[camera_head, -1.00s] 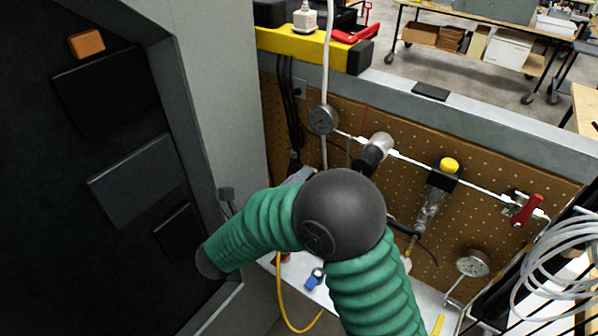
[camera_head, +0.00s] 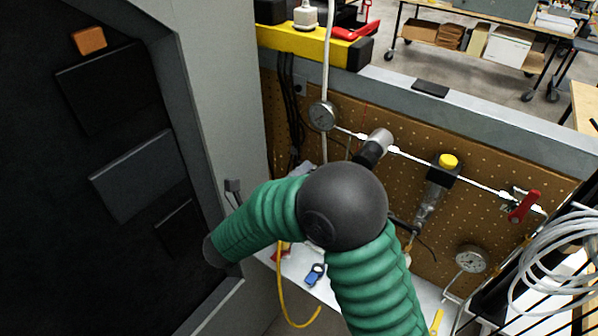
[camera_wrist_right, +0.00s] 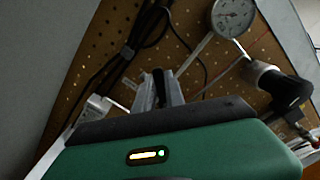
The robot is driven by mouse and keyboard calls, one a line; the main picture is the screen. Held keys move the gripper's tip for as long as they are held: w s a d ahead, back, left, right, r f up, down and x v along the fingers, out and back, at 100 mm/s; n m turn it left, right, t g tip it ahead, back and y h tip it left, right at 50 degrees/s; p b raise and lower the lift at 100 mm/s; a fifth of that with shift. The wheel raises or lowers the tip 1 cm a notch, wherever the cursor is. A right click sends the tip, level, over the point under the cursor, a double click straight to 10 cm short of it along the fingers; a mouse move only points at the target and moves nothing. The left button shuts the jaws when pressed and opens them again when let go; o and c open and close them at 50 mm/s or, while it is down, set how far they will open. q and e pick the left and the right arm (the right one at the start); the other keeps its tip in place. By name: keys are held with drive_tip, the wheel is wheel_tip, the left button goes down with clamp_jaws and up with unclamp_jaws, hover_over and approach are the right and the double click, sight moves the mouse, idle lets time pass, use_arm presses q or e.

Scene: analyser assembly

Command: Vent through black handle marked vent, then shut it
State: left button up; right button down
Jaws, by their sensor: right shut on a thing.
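My right gripper (camera_wrist_right: 160,95) shows in the right wrist view, its grey fingers shut on a narrow dark piece (camera_wrist_right: 158,80) that looks like the black handle. No vent marking can be read, and the housing hides the lower part. In the head view my green right arm and its dark round joint cover most of this gripper; only a grey bit shows behind the joint. A black fitting with a grey cylinder (camera_head: 377,143) sits on the white line to the right, apart from the gripper; it also shows in the wrist view (camera_wrist_right: 280,82). My left gripper is not in view.
A dial gauge (camera_head: 322,115) is on the pegboard (camera_head: 400,185), with a yellow-topped valve (camera_head: 447,162) and a red handle (camera_head: 523,205) along the line. A dark cabinet (camera_head: 110,85) stands close at left. Coiled tubing (camera_head: 560,250) is at right.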

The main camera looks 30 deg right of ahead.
drive_tip(key=shift+a+f, duration=0.1)
drive_tip(key=shift+f, duration=0.05)
drive_tip(key=shift+w+a+f+n+b, duration=0.15)
drive_tip(key=shift+f+n, duration=0.25)
drive_tip(key=shift+n, duration=0.85)
drive_tip(key=shift+w+d+f+n+b, duration=0.1)
drive_tip(key=shift+f+n, duration=0.3)
drive_tip(key=shift+n, duration=0.9)
drive_tip(key=shift+w+a+f+n+b, duration=0.15)
drive_tip(key=shift+f+n, duration=0.25)
drive_tip(key=shift+n, duration=0.85)
drive_tip(key=c, duration=1.4)
unclamp_jaws()
drive_tip(key=shift+w+f, duration=0.1)
drive_tip(key=b+v, duration=0.1)
drive_tip(key=v, duration=1.6)
